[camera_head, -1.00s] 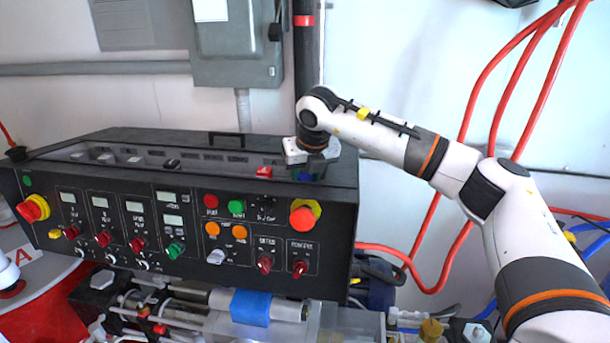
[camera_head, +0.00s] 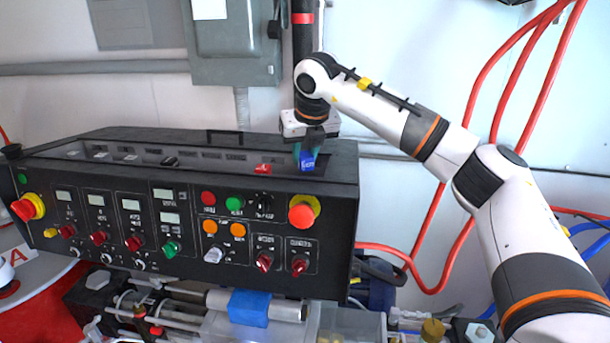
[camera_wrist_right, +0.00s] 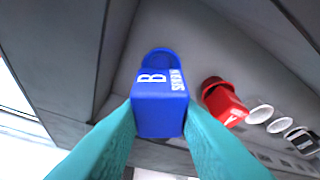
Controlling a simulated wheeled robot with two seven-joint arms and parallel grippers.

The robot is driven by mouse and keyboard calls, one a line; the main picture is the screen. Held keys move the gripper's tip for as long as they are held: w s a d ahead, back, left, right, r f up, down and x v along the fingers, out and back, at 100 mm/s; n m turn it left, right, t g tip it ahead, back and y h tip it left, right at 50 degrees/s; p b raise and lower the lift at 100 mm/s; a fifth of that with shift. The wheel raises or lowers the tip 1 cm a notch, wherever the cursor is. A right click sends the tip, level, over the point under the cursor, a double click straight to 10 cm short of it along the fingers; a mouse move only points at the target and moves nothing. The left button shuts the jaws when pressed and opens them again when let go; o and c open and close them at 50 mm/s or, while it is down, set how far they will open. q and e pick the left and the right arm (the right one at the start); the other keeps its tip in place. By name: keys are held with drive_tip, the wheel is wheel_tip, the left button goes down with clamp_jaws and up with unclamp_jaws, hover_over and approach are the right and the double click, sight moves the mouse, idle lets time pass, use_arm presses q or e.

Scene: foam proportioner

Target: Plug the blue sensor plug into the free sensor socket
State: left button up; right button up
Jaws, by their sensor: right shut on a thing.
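The blue sensor plug (camera_head: 307,160) is a blue block lettered "B" in the right wrist view (camera_wrist_right: 160,100). My right gripper (camera_wrist_right: 160,112) is shut on it, with a teal finger on each side. In the head view the gripper (camera_head: 306,150) points down at the right end of the recess in the console top, with the plug's lower end at the recess. A round blue part (camera_wrist_right: 160,58) shows beyond the block; I cannot tell whether it is part of the plug or a socket. White round sockets (camera_wrist_right: 260,114) lie in a row at right in the wrist view. My left gripper is out of view.
A red plug (camera_head: 263,169) marked "A" sits left of the blue one, close by in the wrist view (camera_wrist_right: 225,103). The black console (camera_head: 335,225) has walls around the recess. A dark vertical pipe (camera_head: 303,50) stands behind my gripper.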

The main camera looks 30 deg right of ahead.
sight(304, 154)
wheel_tip(304, 154, up, 5)
drive_tip(key=shift+a+f+b, duration=0.1)
drive_tip(key=shift+f+b, duration=0.1)
drive_tip(key=shift+b, duration=0.1)
wheel_tip(304, 154, up, 6)
drive_tip(key=p, duration=0.4)
drive_tip(key=shift+f, duration=0.25)
